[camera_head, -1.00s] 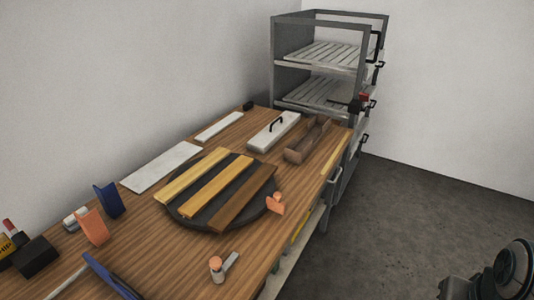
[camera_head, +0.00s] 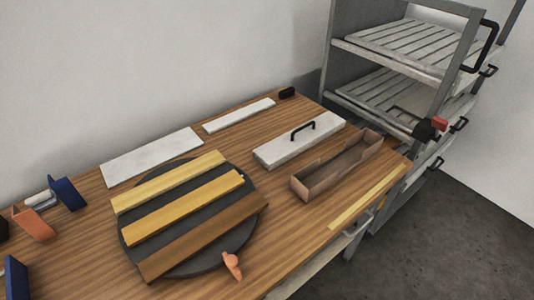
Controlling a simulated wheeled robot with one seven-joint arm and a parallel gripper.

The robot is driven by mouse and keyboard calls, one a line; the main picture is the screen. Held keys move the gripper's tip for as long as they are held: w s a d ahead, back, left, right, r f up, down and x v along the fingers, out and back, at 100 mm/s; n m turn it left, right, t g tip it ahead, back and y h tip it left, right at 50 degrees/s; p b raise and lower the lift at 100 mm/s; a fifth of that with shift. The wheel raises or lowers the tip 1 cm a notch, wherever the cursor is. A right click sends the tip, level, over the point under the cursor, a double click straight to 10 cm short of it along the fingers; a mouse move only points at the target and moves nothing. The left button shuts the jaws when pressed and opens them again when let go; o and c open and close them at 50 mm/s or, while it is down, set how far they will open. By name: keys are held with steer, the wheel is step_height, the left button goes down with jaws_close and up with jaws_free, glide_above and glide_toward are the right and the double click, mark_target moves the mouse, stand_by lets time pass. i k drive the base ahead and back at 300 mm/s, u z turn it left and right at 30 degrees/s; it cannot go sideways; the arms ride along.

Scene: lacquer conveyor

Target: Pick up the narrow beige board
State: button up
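Three boards lie side by side on a dark round disc (camera_head: 252,181) on the wooden table. The back one is a pale yellow-beige board (camera_head: 168,181), the middle one is a narrower golden board (camera_head: 184,207), and the front one is a brown board (camera_head: 205,236). A thin pale beige strip (camera_head: 367,197) lies along the table's right edge. I cannot tell for sure which of the pale pieces is the narrow beige board. All of them lie flat with nothing on top. My gripper is not in view.
An orange clamp-like piece (camera_head: 232,265) stands at the disc's front rim. White slabs (camera_head: 152,156), a white lidded block with a black handle (camera_head: 300,140) and a brown open trough (camera_head: 337,167) are on the table (camera_head: 296,232). A grey rack (camera_head: 357,70) stands at the right.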

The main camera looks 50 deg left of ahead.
mark_target(146, 228)
steer(key=i, duration=0.75)
steer(key=u, duration=3.7)
steer(key=i, duration=0.5)
